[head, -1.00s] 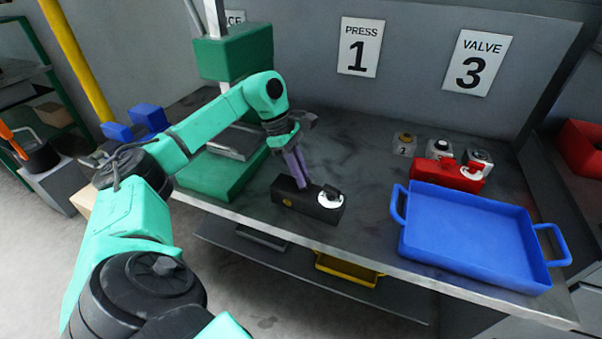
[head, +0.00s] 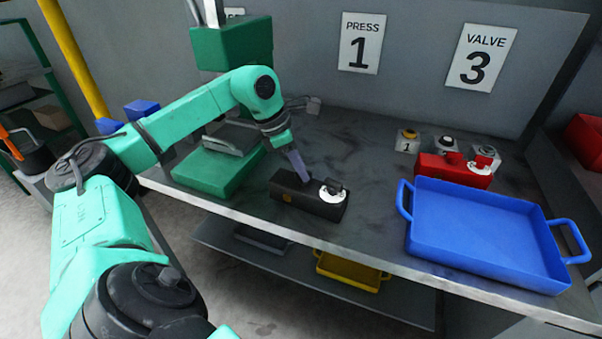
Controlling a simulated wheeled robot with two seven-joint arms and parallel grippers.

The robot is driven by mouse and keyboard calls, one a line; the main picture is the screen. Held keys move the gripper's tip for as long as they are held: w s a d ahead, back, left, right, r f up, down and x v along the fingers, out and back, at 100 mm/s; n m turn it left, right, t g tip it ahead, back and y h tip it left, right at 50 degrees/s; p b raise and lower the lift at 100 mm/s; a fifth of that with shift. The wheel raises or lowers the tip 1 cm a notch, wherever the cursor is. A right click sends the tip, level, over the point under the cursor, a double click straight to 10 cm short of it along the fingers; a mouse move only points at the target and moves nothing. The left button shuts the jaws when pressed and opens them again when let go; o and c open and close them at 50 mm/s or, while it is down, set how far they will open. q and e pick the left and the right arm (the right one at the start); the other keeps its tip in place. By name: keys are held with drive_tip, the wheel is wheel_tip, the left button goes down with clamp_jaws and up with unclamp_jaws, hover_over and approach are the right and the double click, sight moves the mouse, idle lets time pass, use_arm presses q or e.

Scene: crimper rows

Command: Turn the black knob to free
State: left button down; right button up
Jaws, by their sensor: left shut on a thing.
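A long black box (head: 322,207) lies on the bench, with a small yellow mark on its front left. On its right end is a white dial with a black knob (head: 335,185). My left gripper (head: 305,179) comes down from above and is shut on the black box, left of the dial. The fingertips meet the top of the box and partly hide it there. The knob is apart from the fingers. The markings on the dial are too small to read. My right gripper is not in view.
A blue tray (head: 412,247) stands right of the black box. Behind it are a red box (head: 452,174) with a white dial and several small button units. A green press (head: 215,180) stands at left. Bare bench (head: 362,150) lies behind the black box.

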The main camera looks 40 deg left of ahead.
use_arm(q)
drive_tip(key=n+y, duration=0.1)
drive_tip(key=n, duration=0.1)
drive_tip(key=shift+d+n+t, duration=0.1)
drive_tip(key=shift+n+t, duration=0.2)
drive_tip(key=shift+n, duration=0.1)
drive_tip(key=shift+r+n+y, duration=0.1)
drive_tip(key=shift+n+y, duration=0.2)
drive_tip(key=shift+n, duration=0.6)
drive_tip(key=n+y+p, duration=0.1)
drive_tip(key=n, duration=0.1)
drive_tip(key=n+p, duration=0.1)
drive_tip(key=n, duration=0.1)
drive_tip(key=shift+d+r+y, duration=0.1)
drive_tip(key=shift+d+y, duration=0.05)
drive_tip(key=shift+y, duration=0.25)
drive_tip(key=shift+n+y+p, duration=0.4)
drive_tip(key=shift+n+p, duration=0.15)
drive_tip(key=shift+n, duration=0.65)
drive_tip(key=c, duration=0.9)
unclamp_jaws()
drive_tip(key=shift+d, duration=0.1)
